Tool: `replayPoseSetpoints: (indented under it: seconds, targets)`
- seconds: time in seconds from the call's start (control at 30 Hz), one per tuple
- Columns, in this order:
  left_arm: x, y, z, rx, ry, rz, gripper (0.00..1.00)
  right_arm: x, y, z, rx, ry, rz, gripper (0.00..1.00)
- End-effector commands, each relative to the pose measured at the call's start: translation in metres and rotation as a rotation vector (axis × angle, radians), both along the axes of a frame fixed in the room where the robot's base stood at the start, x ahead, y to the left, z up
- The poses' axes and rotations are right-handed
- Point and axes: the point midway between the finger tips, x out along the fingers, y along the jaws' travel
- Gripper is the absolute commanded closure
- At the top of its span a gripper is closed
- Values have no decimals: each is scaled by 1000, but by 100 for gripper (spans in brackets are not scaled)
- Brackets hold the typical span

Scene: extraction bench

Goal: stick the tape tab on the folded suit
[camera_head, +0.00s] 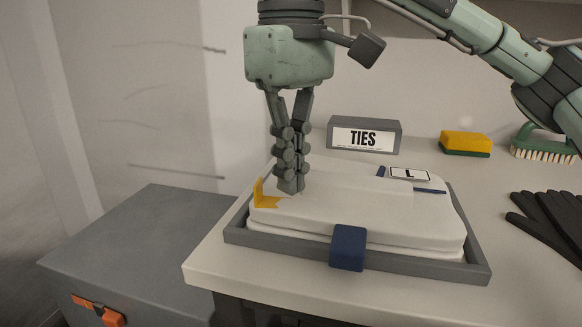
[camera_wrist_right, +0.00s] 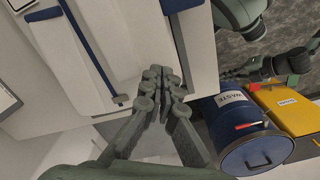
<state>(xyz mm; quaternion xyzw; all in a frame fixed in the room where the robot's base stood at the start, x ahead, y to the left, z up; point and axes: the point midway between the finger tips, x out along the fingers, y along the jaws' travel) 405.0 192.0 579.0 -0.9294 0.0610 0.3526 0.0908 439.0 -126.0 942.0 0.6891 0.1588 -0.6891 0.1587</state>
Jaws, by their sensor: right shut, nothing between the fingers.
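The folded suit (camera_head: 400,222) is a white, flat stack lying in a grey tray; it also shows in the right wrist view (camera_wrist_right: 115,50). A yellow piece with a notched edge (camera_head: 259,195) lies at its left corner. A dark blue tab (camera_head: 347,248) hangs over the tray's front rim. I cannot tell which of these is the tape tab. My right gripper (camera_head: 289,188) points down over the suit's left part, close beside the yellow piece. Its fingers are shut and empty, also in the right wrist view (camera_wrist_right: 160,84). Contact with the suit is unclear. My left gripper is not visible.
The grey tray (camera_head: 240,236) sits near the bench edge. Behind are a TIES box (camera_head: 363,135), a sponge (camera_head: 466,143) and a brush (camera_head: 541,152); black gloves (camera_head: 552,213) lie right. A blue WASTE drum (camera_wrist_right: 250,150) and yellow box (camera_wrist_right: 285,105) show in the wrist view.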

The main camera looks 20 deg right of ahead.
Motion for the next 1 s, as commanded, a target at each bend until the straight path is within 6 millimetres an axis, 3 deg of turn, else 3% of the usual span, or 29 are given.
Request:
replayPoseSetpoints:
  seconds: [1.0]
  targets:
    - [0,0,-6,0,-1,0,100,0,0,-8,0,0,0,100]
